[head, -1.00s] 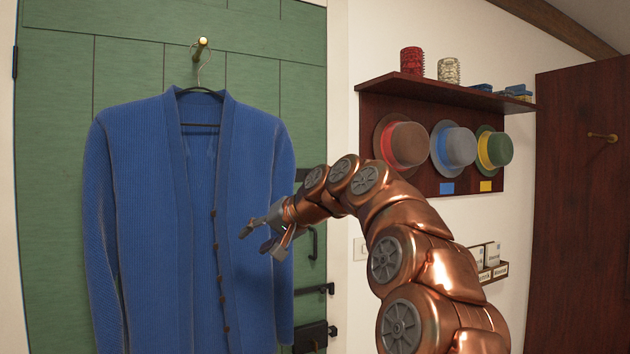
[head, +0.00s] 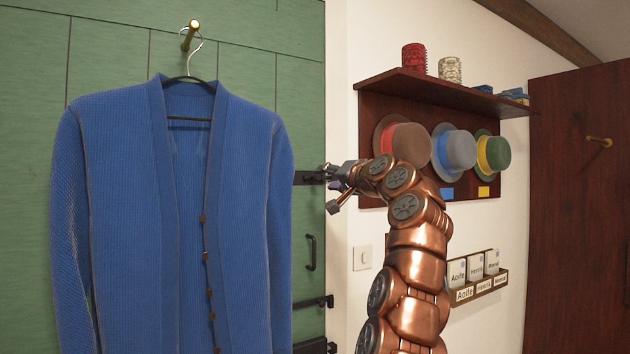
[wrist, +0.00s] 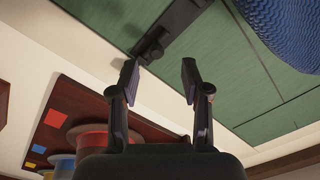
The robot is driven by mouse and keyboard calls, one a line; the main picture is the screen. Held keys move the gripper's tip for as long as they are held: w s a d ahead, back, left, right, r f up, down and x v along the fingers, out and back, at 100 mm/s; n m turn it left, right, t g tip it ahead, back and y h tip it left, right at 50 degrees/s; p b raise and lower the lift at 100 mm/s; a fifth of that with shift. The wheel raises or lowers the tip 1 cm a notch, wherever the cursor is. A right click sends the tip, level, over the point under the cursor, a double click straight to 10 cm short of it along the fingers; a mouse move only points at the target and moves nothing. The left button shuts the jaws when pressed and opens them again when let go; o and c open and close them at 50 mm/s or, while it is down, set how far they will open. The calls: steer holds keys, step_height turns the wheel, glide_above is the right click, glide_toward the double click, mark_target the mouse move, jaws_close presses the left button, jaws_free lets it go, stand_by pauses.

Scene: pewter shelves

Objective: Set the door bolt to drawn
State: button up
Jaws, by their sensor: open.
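A black bar (head: 308,178), seemingly the door bolt, lies across the right edge of the green door (head: 60,40). In the wrist view a dark bar with a raised knob (wrist: 152,48) runs across the door edge beyond my fingertips. I cannot tell whether the bolt is drawn or shot. My gripper (head: 333,188) is open and empty beside the bar's right end, which it partly hides. In the wrist view my gripper (wrist: 160,78) has its fingers spread, apart from the bar as far as I can tell.
A blue cardigan (head: 110,190) hangs from a brass hook (head: 190,34) on the door. Lower are a black handle (head: 311,253), another bar (head: 314,302) and a dark box (head: 315,347). Right are hats (head: 453,148) under a shelf (head: 440,92), a name-card rack (head: 480,286) and a brown door (head: 580,200).

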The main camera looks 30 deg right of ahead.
mark_target(319, 178)
steer(key=w+p, duration=0.2)
steer(key=w+d+p, duration=0.1)
steer(key=w+p, duration=0.1)
steer(key=w, duration=0.1)
steer(key=shift+w+d+r, duration=0.1)
steer(key=shift+w+r, duration=0.05)
steer(key=shift+w, duration=0.9)
jaws_close()
